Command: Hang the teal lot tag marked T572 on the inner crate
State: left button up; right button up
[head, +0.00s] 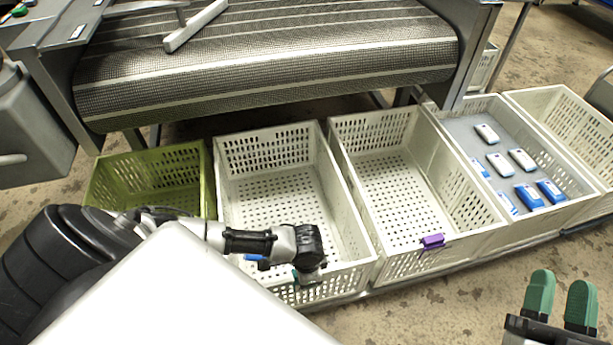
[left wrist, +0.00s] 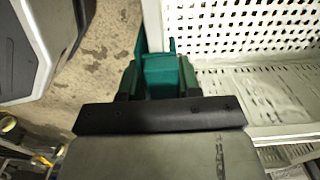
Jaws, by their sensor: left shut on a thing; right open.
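My left gripper (head: 297,275) is at the front rim of the left white crate (head: 265,148). In the left wrist view it (left wrist: 160,85) is shut on a teal piece (left wrist: 162,68), which looks like the lot tag, close beside a white crate wall (left wrist: 262,90). The marking cannot be read, and I cannot tell whether the tag touches the rim. A second white crate (head: 375,124) stands to the right, with a purple tag (head: 433,241) on its front rim. Which crate is the inner one is not marked. My right gripper (head: 559,303) is open and empty over the floor at lower right.
An olive crate (head: 150,160) stands at left. A white crate (head: 488,101) at right holds several white and blue packs (head: 522,159); another white crate (head: 570,100) is beyond it. A conveyor (head: 270,60) runs behind. A small blue piece (head: 254,257) shows beside my left arm.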

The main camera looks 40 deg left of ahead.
pick_arm(q)
jog(key=o, duration=1)
jog(key=shift+r, duration=0.1)
jog(key=shift+r, duration=0.2)
notch_tip(320, 180, up, 4)
jog(key=shift+r+p, duration=0.15)
jog(key=shift+p, duration=1.1)
notch_tip(320, 180, up, 5)
jog(key=shift+r+p, duration=0.1)
jog(key=shift+p, duration=1.05)
jog(key=shift+r, duration=0.35)
pick_arm(e)
jog(key=s+d+f+g+h, duration=0.2)
jog(key=f+g, duration=0.4)
jog(key=s+d+f+g+h, duration=0.2)
jog(key=f+g, duration=0.5)
jog(key=shift+s+f+m, duration=0.3)
jog(key=shift+s+m, duration=0.05)
jog(key=shift+m, duration=0.05)
